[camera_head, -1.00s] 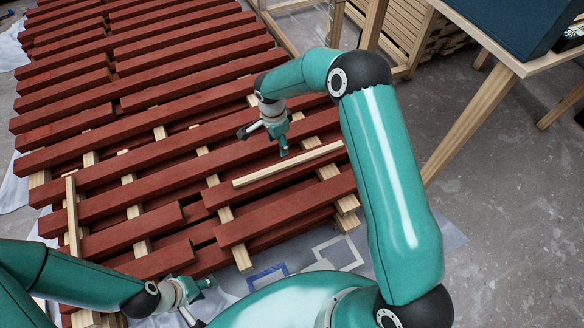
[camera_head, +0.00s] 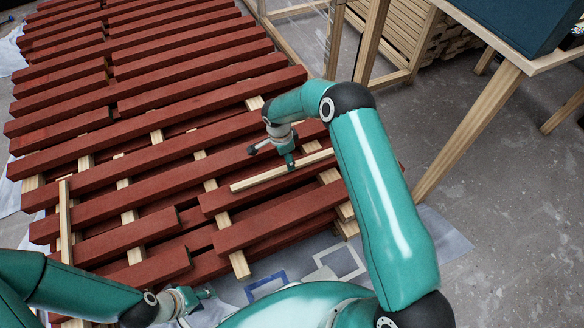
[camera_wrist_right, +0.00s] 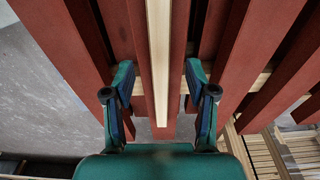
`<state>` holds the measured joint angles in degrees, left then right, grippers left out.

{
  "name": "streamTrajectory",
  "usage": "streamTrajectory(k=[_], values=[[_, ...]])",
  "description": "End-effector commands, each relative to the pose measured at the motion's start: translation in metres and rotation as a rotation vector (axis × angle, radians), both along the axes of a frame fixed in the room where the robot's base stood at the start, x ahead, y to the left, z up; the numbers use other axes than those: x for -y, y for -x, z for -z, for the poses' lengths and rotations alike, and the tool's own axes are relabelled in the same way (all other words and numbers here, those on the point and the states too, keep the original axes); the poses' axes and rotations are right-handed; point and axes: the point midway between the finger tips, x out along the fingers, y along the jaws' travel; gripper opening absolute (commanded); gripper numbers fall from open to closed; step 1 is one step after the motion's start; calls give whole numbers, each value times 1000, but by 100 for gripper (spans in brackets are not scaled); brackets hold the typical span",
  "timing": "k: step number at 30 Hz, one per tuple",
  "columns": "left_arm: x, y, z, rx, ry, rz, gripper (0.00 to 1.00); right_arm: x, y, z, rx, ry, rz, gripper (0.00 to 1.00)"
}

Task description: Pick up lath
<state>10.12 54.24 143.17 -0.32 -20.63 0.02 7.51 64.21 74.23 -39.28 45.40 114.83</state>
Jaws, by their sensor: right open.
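The lath (camera_head: 250,182) is a pale, unpainted wooden strip lying across the top of the red battens, in front of my right gripper in the head view. My right gripper (camera_head: 282,160) is open and points down over the lath's far half. In the right wrist view the lath (camera_wrist_right: 158,60) runs lengthwise between the two spread fingers of the right gripper (camera_wrist_right: 160,105), with a gap on each side. My left gripper (camera_head: 197,298) is low at the near edge of the battens, away from the lath; its finger opening is too small to judge.
Rows of red battens (camera_head: 190,62) fill the left and middle, with pale cross strips beneath. Another pale strip (camera_head: 65,222) lies at the left. A wooden table leg (camera_head: 470,120) and bare grey floor (camera_head: 510,190) are at the right.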

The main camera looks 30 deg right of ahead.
Motion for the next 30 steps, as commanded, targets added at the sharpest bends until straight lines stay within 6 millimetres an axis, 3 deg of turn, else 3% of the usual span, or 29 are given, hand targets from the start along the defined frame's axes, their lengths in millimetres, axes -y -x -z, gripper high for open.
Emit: streamTrajectory(k=[9, 18, 28, 30], values=[[0, 0, 17, 0, 0, 0, 40, 10, 1, 43, -3, -1, 1, 57], [0, 0, 17, 0, 0, 0, 40, 11, 1, 48, 0, -1, 0, 57], [0, 0, 17, 0, 0, 0, 40, 11, 1, 48, -1, -1, 1, 3], [0, 0, 17, 0, 0, 0, 40, 11, 1, 48, -1, -1, 1, 0]])
